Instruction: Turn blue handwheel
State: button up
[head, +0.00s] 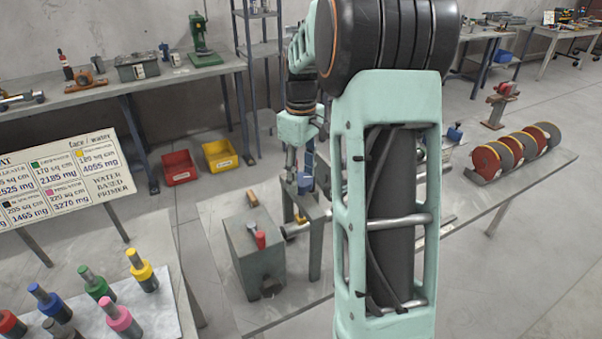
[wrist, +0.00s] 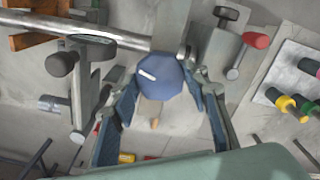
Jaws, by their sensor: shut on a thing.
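The blue handwheel (wrist: 168,84) with a white mark on its face is in the middle of the wrist view. My gripper (wrist: 163,92) is shut on it, with one finger on each side of its rim. In the head view the handwheel (head: 304,184) is small, on top of a grey post on the bench, with my gripper (head: 302,172) coming down on it from above. My arm hides much of the area to the right of it in the head view.
A grey box (head: 255,250) with red and dark knobs stands left of the post. A metal bar (wrist: 100,33) runs beside the handwheel. Several coloured weights stand on a plate (head: 170,320) at the lower left. Red-and-grey discs (head: 492,160) stand farther right.

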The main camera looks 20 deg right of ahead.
aim_at(301, 177)
jog(key=shift+n, duration=0.6)
jog(key=o, duration=1.2)
jog(key=shift+c, duration=0.2)
notch_tip(301, 177, up, 12)
